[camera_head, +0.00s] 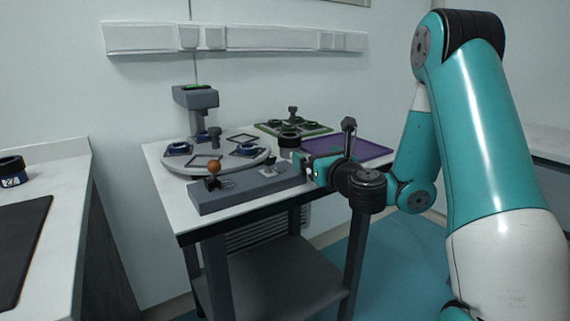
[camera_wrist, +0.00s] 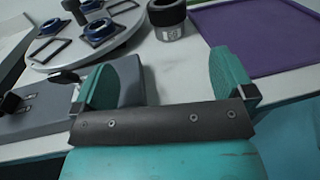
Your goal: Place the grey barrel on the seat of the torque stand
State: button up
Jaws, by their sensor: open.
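A short barrel (camera_head: 287,143) with a black rim and grey body stands upright on the white table, left of a purple mat. In the wrist view the barrel (camera_wrist: 168,22) is ahead of my gripper, apart from the fingers. My gripper (camera_wrist: 163,68) is open with nothing between its teal fingers. In the head view my gripper (camera_head: 310,168) is low over the table's front right edge. A long grey base (camera_head: 240,194) with an orange-knobbed lever lies along the front edge. A grey upright stand (camera_head: 196,98) with a green top is at the back. I cannot tell which is the torque stand.
A round plate (camera_head: 182,165) holds blue-ringed parts and dark frames. A green tray (camera_head: 310,130) with several dark rings is at the back. The purple mat (camera_head: 362,149) looks empty. A side counter (camera_head: 60,170) is at the left.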

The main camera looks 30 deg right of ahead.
jog(key=p, duration=1)
send_near(293, 137)
jog(key=shift+w+r, duration=0.3)
jog(key=shift+w, duration=0.35)
jog(key=w+p, duration=0.1)
jog(key=p, duration=0.1)
jog(key=w+p, duration=0.1)
jog(key=p, duration=0.2)
jog(key=w+p, duration=0.1)
jog(key=p, duration=0.1)
jog(key=shift+w+d, duration=0.25)
jog(key=shift+w, duration=0.1)
jog(key=shift+w+f+p, duration=0.35)
jog(key=shift+w+p, duration=0.15)
jog(key=shift+p, duration=0.65)
jog(key=shift+w+d+r+p, duration=0.2)
jog(key=shift+w+p, duration=0.3)
jog(key=shift+p, duration=0.25)
jog(key=w+p, duration=0.2)
jog(key=shift+w+d, duration=0.2)
jog(key=shift+w, duration=0.15)
jog(key=shift+w+d+f+p, duration=0.1)
jog(key=shift+w+f+p, duration=0.05)
jog(key=shift+w+p, duration=0.15)
jog(key=shift+w+d+f+p, duration=0.1)
jog(key=shift+w+p, duration=0.05)
jog(key=shift+w, duration=0.25)
jog(key=c, duration=1.1)
